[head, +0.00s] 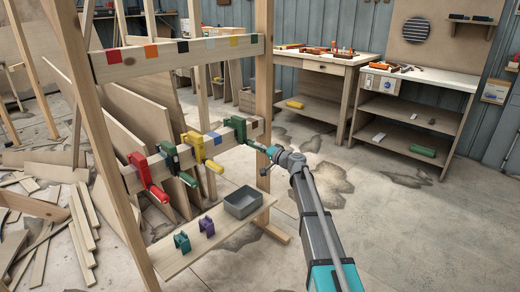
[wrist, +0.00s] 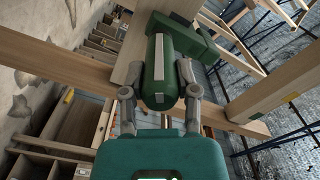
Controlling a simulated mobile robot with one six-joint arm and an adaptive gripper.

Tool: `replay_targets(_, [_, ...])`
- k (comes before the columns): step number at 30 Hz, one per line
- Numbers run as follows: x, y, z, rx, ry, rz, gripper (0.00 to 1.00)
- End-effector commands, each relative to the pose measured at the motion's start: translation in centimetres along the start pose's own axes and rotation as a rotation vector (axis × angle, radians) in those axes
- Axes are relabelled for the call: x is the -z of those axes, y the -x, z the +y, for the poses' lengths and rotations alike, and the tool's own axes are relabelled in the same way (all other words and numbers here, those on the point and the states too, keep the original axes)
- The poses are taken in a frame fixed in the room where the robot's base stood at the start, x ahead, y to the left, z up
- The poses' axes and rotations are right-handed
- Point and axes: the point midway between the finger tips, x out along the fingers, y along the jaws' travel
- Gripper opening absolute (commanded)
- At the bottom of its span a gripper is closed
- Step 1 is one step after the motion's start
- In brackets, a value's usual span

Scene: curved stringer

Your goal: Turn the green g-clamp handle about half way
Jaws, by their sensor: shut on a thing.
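A green g-clamp (head: 237,125) sits at the right end of the row on the lower wooden rail, and its handle points toward my arm. My gripper (head: 270,151) is at this handle. In the wrist view the green handle (wrist: 158,65), with a pale stripe along it, lies between the two fingers of my gripper (wrist: 159,78), which are shut on it. The clamp body (wrist: 196,38) shows behind the handle. A second, darker green g-clamp (head: 172,156) hangs farther left on the rail, apart from my gripper.
A red clamp (head: 147,173) and a yellow clamp (head: 202,149) share the rail. The shelf below (head: 168,258) holds a grey bin (head: 243,203), a teal clamp (head: 182,242) and a purple clamp (head: 207,227). Floor to the right is open, up to the workbenches (head: 415,105).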

Motion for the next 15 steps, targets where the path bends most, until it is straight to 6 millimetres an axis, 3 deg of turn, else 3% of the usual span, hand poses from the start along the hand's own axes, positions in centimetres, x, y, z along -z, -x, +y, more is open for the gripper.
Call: replay_targets(15, [0.03,-0.01,0.00,0.000,-0.430,0.001,0.00])
